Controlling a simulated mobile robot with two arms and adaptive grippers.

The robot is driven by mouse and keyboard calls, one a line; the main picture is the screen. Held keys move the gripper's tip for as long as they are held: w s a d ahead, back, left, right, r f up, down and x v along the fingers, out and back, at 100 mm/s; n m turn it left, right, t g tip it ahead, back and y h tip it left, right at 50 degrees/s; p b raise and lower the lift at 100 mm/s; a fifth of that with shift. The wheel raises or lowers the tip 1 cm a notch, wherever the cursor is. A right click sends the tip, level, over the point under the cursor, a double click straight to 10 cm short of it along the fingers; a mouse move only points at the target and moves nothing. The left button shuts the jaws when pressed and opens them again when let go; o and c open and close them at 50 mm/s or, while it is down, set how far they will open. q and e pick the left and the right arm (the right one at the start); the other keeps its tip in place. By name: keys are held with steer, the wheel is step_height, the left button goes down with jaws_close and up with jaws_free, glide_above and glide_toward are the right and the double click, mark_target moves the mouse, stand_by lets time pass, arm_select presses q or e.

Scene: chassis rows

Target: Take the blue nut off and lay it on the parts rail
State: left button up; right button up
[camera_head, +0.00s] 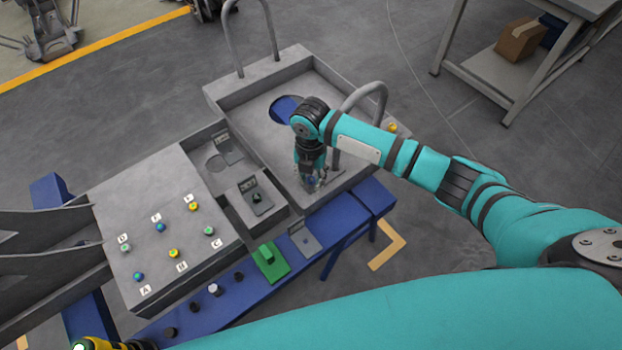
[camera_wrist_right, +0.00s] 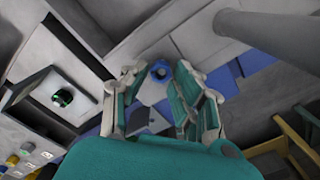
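A small blue nut (camera_wrist_right: 160,71) shows in the right wrist view between and just beyond my fingertips. In the head view it appears as a blue spot (camera_head: 311,182) low in the grey tray, partly hidden by my gripper. My right gripper (camera_head: 312,181) points down over it; in the wrist view its fingers (camera_wrist_right: 158,82) are spread to both sides. Contact with the nut cannot be told. A blue rail (camera_head: 250,306) along the chassis front carries several small dark parts and a white one; it seems to be the parts rail.
The grey tray (camera_head: 262,76) has upright walls and tall bent tubes (camera_head: 366,91) close to my right arm. Left of it is a panel (camera_head: 185,250) with lettered coloured studs. A green block (camera_head: 270,263) and a grey plate (camera_head: 304,240) sit near the rail.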

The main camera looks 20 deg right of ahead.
jaws_close()
steer(key=shift+r, duration=0.15)
steer(key=shift+r, duration=0.6)
steer(key=shift+s+r, duration=0.2)
steer(key=shift+r, duration=0.85)
steer(key=s+d+r, duration=0.1)
steer(key=s, duration=1.4)
steer(key=shift+s+d+r+b, duration=0.2)
steer(key=shift+s+d+b, duration=0.05)
steer(key=shift+s+b, duration=0.05)
